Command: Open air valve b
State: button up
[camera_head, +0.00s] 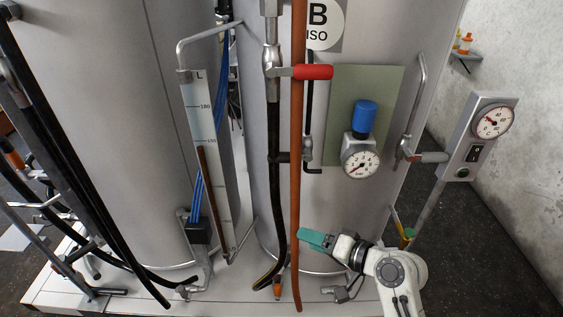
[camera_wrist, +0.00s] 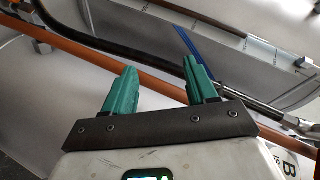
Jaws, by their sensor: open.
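The tank labelled B (camera_head: 317,22) stands in the middle of the head view. A valve with a red lever handle (camera_head: 313,72) sits on the pipe just below the label, its handle lying level. A blue knob (camera_head: 364,117) stands on a regulator with a round gauge (camera_head: 361,160), on a green-grey panel. I cannot tell from labels which of these is air valve b. My gripper (camera_head: 304,237) is low in front of tank B, well below both. In the wrist view my gripper (camera_wrist: 160,82) has its green fingers apart, with nothing held between them.
An orange hose (camera_head: 296,150) hangs down to my fingertips and crosses behind them in the wrist view. A black hose (camera_head: 273,180) runs beside it. A level gauge (camera_head: 207,150) stands left, and a control box with dial (camera_head: 492,121) right. The floor at right is open.

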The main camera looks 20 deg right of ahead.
aim_at(286, 162)
jog(key=w+d+r+m+t+y, duration=0.1)
jog(key=w+d+r+m+t, duration=0.1)
jog(key=w+r+m+t, duration=0.6)
jog(key=w+a+r+n, duration=0.1)
jog(key=w, duration=0.2)
jog(key=w+a+r+n+g+p, duration=0.1)
jog(key=w+a, duration=0.1)
jog(key=w, duration=0.2)
jog(key=w+a+r+n+g, duration=0.1)
jog(key=w, duration=0.2)
jog(key=shift+w+a+r, duration=0.2)
jog(key=shift+w, duration=0.1)
jog(key=shift+c, duration=0.2)
grip_shut()
